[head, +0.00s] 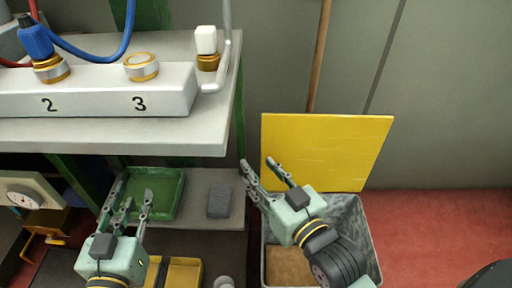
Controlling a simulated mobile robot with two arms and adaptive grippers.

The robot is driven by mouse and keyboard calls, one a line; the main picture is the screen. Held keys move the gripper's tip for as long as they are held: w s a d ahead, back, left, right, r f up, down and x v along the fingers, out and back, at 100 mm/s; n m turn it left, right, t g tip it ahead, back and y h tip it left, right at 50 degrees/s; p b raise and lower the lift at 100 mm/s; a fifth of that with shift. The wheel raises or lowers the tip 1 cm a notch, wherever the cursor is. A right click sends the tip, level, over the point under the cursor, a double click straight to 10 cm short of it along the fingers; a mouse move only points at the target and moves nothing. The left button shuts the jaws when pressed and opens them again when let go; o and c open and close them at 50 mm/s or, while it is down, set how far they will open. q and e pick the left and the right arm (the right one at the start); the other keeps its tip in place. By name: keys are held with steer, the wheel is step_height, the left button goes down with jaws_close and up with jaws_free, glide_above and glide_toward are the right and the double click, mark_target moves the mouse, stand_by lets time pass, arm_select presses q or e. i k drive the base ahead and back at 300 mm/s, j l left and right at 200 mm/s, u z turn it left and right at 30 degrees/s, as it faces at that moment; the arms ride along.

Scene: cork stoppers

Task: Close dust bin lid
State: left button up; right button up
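The dust bin (360,212) is a grey, speckled open box on the floor at the lower right, with a brown area visible inside. Its yellow lid (340,140) stands raised at the back of the bin, against the wall side. My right gripper (257,163) is open and empty, over the bin's left part and in front of the lid's lower left; whether it touches the lid I cannot tell. My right arm hides part of the bin. My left gripper (134,186) is open and empty, over the lower shelf by a green tray (163,213).
A grey workbench (120,138) with a numbered white block (95,100) fills the upper left. Its lower shelf holds a grey block (219,203). A yellow container (185,272) is below. A wooden pole (319,60) stands behind the lid.

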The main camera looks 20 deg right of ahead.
mark_target(326, 152)
steer(key=k+z, duration=0.1)
steer(key=z, duration=1)
